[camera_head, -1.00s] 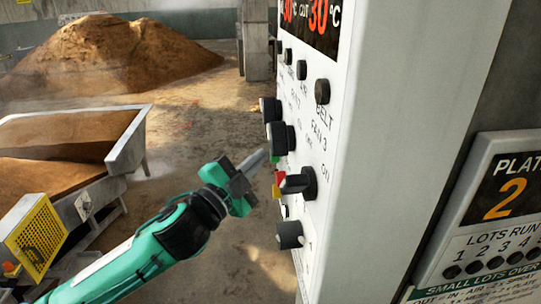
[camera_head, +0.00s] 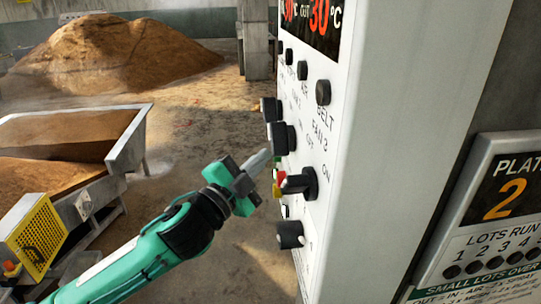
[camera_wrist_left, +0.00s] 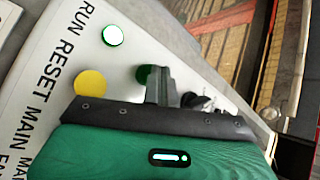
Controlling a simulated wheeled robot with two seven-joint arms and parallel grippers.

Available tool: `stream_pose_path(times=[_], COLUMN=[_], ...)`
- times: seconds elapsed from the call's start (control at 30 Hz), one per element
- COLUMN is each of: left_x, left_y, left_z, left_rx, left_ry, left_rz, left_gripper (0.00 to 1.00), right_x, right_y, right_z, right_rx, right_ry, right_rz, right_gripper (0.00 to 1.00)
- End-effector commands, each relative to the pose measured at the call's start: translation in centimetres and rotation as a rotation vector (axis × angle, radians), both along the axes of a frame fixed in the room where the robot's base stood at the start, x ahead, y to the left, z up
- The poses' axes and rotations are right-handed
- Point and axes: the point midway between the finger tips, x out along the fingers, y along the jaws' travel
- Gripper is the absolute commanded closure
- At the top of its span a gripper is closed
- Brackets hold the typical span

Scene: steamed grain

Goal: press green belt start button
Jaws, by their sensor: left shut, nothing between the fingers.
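The control panel (camera_head: 395,120) stands on the right of the head view, its button face seen at a steep angle. A green button (camera_head: 277,162) shows as a small sliver by my left gripper (camera_head: 263,157). The gripper is shut and empty, its fingertips pointing at the panel face close to that button. In the left wrist view the dark green button (camera_wrist_left: 143,75) sits just beside my left fingertips (camera_wrist_left: 161,76), which partly cover it. I cannot tell whether they touch it. My right gripper is not in view.
A yellow button (camera_wrist_left: 90,82) and a lit white button with a green rim (camera_wrist_left: 113,35) are nearby. Black knobs (camera_head: 300,183) stick out from the panel. A metal grain trough (camera_head: 128,142) stands at left, a grain heap (camera_head: 110,52) behind.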

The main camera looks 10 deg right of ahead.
Motion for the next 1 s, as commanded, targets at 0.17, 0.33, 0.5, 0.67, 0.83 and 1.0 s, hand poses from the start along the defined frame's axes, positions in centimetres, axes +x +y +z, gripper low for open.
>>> stream_pose_path(times=[0.17,0.33,0.5,0.67,0.83,1.0], left_x=[0.0,0.0,0.0,0.0,0.0,0.0], left_y=[0.8,1.6,1.7,1.8,3.0,4.7], left_z=[0.0,0.0,0.0,0.0,0.0,0.0], left_rx=[0.000,0.001,0.000,0.000,0.001,0.001], left_ry=[0.002,-0.001,-0.001,0.000,0.001,0.001], left_rz=[0.000,0.000,-0.001,0.000,0.003,0.003], left_gripper=[1.00,1.00,1.00,1.00,1.00,1.00], right_x=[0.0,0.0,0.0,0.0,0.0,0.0], right_y=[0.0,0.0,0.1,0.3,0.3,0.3], right_z=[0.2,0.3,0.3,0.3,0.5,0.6], right_rx=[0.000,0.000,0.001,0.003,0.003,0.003], right_ry=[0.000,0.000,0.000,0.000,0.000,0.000], right_rz=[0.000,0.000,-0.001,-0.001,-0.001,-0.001], right_gripper=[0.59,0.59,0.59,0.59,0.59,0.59])
